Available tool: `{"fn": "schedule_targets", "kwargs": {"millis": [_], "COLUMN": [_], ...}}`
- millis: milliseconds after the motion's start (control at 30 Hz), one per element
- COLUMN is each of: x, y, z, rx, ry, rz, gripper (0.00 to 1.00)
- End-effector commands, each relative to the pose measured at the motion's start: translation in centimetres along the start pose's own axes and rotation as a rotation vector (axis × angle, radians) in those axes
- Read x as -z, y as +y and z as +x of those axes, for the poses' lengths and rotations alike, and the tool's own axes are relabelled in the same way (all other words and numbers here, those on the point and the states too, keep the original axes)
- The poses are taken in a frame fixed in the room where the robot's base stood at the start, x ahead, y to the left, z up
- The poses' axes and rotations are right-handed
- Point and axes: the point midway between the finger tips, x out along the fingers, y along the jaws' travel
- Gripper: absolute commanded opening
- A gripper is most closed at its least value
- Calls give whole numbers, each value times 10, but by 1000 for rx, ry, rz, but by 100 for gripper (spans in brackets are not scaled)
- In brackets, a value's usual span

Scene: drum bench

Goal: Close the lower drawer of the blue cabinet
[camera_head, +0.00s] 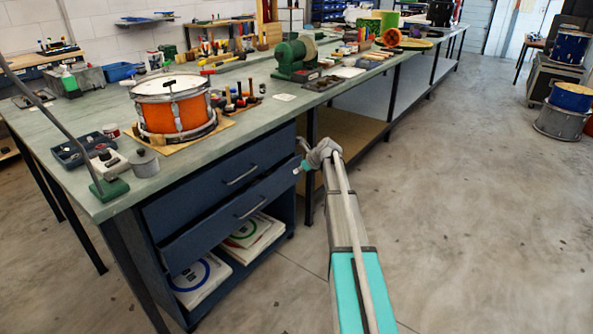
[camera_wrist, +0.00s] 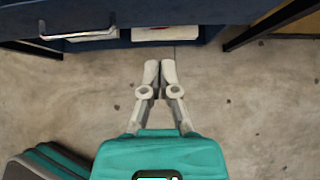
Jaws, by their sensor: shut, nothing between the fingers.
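The blue cabinet (camera_head: 158,284) stands under the near end of the bench. Its upper drawer (camera_head: 205,193) looks flush. The lower drawer (camera_head: 213,226) stands out from the cabinet front, with a metal handle (camera_head: 251,208) across it. In the wrist view a metal handle (camera_wrist: 78,36) shows at the upper left, along the dark blue front. My gripper (camera_head: 296,171) is to the right of the drawer's right end in the head view. In the wrist view my gripper (camera_wrist: 160,64) has its fingers together and empty, over bare floor, with the tips short of the blue front.
An open shelf under the drawers holds printed packs (camera_head: 200,280). An orange drum (camera_head: 173,105) and small tools stand on the bench top (camera_head: 85,187). A black bench leg (camera_head: 312,130) is close by my arm. The floor (camera_head: 470,200) to the right is clear.

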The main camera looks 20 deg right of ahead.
Motion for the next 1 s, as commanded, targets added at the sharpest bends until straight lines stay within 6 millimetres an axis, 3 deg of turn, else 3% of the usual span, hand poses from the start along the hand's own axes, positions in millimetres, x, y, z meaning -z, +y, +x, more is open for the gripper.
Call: {"fn": "schedule_targets", "kwargs": {"millis": [200,467,667,1000], "x": [0,4,16,41], "y": [0,8,25,68], "z": [0,5,14,32], "rx": [0,-3,-4,43], "ry": [0,-17,-74,-225], "rz": [0,-47,-196,-595], "gripper": [2,50,51,51]}}
